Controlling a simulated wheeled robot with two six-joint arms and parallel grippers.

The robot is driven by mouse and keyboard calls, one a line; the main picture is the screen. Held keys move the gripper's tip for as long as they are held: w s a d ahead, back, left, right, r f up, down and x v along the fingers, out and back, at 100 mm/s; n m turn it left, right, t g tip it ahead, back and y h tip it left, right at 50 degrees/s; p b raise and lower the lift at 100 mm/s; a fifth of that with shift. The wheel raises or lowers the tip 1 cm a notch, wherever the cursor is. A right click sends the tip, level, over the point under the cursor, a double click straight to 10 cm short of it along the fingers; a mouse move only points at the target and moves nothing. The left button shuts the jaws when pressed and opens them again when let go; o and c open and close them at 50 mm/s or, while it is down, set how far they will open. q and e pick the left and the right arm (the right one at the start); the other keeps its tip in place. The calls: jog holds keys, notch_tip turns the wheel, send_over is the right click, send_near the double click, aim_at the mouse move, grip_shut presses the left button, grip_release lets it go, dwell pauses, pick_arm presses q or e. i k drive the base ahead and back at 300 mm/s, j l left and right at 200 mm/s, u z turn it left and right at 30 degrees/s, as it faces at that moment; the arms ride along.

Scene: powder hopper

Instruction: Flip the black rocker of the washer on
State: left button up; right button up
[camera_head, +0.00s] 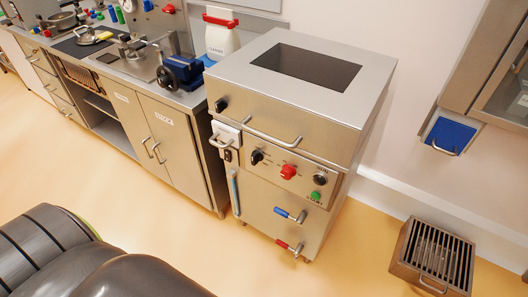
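The washer (262,210) is a steel cabinet in the middle of the head view, with a dark window (306,66) in its top and a bar handle (270,133) on its upper front. A small black part that looks like the rocker (228,155) sits at the left of the front panel, below a white box (227,136) with a metal handle. It is too small to tell which way the rocker is tipped. Neither of my grippers is in view, so their distance from the washer cannot be told.
The panel also carries a black knob (257,156), a red knob (289,172), a dark round control (321,179) and a green button (315,196). Blue and red valve levers stick out below. A grated steel box (433,257) stands on the floor at right. Floor before the washer is clear.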

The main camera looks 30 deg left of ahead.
aim_at(228, 154)
jog(key=u, duration=1.25)
